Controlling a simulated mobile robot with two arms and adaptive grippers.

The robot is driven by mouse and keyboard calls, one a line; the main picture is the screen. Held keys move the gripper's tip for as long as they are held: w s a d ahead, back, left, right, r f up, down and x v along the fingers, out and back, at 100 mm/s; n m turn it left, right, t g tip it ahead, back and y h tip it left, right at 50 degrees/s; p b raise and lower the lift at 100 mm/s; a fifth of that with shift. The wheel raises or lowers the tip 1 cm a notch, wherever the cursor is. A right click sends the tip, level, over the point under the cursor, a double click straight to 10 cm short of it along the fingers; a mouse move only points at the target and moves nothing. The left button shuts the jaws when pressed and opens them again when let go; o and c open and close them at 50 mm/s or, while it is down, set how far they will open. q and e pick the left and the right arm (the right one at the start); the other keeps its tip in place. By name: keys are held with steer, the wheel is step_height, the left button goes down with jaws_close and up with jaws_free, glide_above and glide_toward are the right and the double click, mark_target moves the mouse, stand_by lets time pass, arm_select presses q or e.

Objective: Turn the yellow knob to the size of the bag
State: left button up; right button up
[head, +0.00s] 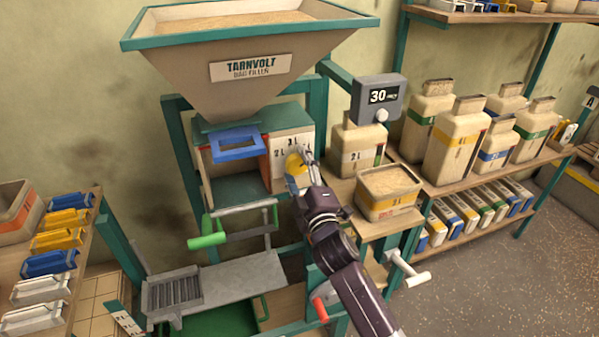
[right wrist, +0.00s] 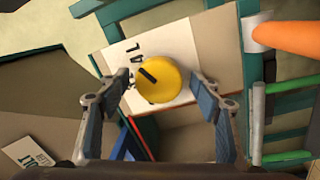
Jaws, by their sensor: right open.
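The yellow knob (head: 293,164) is on the white plate on the front of the bag filler. It shows whole in the right wrist view (right wrist: 165,82), with a dark pointer mark toward the upper left, near black size marks that are too small to read surely. My right gripper (head: 302,158) is at the knob; in the right wrist view its two fingers (right wrist: 162,88) are open on either side, with gaps to the knob. My left gripper is not in view.
The filler's hopper (head: 250,42) is above, with a blue frame (head: 237,145) below it. A green-handled lever (head: 208,240) sticks out lower left. A grey display box (head: 378,98) reads 30.

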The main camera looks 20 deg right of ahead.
steer(key=s, duration=1.2)
steer(key=shift+f, duration=0.45)
